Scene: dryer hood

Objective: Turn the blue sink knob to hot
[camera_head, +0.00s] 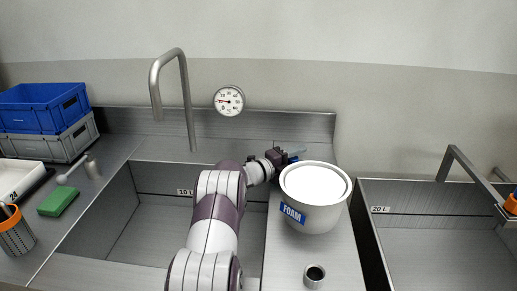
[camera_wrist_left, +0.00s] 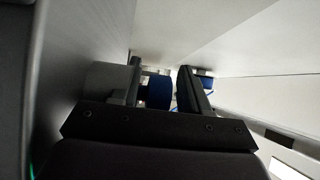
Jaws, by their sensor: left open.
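The blue knob shows only in part in the head view (camera_head: 293,159), just past my left gripper and behind the white tub. In the left wrist view the round blue knob (camera_wrist_left: 159,92) sits between the two fingers, closer to the left finger. My left gripper (camera_head: 280,157) is open around it, near the back wall of the sink; it also shows in the left wrist view (camera_wrist_left: 165,82). I cannot tell whether a finger touches the knob. My right gripper is out of view.
A white tub labelled FOAM (camera_head: 313,212) stands close to the right of my left gripper. A curved tap (camera_head: 187,100) rises behind the sink (camera_head: 120,225), left of my arm. A round gauge (camera_head: 229,101) is on the wall. A small metal cup (camera_head: 314,276) stands in front of the tub.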

